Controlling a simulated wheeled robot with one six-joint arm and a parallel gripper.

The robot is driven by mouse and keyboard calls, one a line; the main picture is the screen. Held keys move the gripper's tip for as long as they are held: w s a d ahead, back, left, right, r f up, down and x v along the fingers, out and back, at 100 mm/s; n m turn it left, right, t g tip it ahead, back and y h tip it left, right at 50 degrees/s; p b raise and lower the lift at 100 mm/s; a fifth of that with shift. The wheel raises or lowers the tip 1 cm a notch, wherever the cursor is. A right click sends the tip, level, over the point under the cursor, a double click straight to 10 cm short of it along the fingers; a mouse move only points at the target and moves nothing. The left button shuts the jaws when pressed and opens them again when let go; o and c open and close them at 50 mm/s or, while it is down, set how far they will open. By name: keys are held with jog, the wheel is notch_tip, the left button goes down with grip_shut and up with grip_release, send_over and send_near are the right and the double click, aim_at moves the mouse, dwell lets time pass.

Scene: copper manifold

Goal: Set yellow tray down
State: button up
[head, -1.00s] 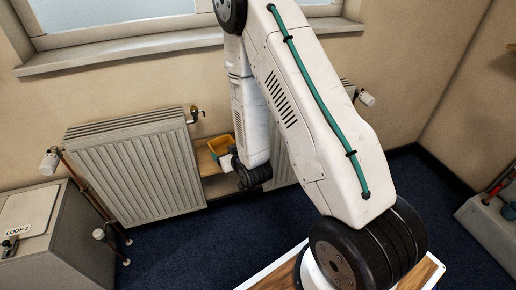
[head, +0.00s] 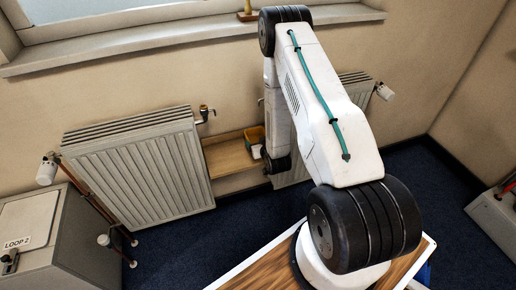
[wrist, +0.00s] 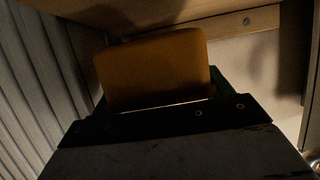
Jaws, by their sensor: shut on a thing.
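The yellow tray (head: 254,135) shows at the right end of the wooden shelf in the head view, partly hidden behind my arm. In the wrist view the yellow tray (wrist: 155,70) fills the middle as an orange-yellow panel with green edges beside it. My gripper (wrist: 165,122) is shut on the tray's near side; the fingertips are dark and hard to make out. The wooden shelf (head: 226,156) lies between the two radiators. I cannot tell whether the tray's underside touches it.
A white radiator (head: 145,165) stands left of the shelf, and another (head: 350,92) is partly behind my arm on the right. The left part of the shelf is clear. A grey cabinet labelled LOOP 2 (head: 40,235) stands at lower left. The window sill (head: 150,48) runs above.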

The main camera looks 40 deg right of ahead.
jog(key=shift+a+f, duration=0.1)
jog(key=shift+f, duration=1.8)
jog(key=o, duration=1)
jog(key=shift+f, duration=0.1)
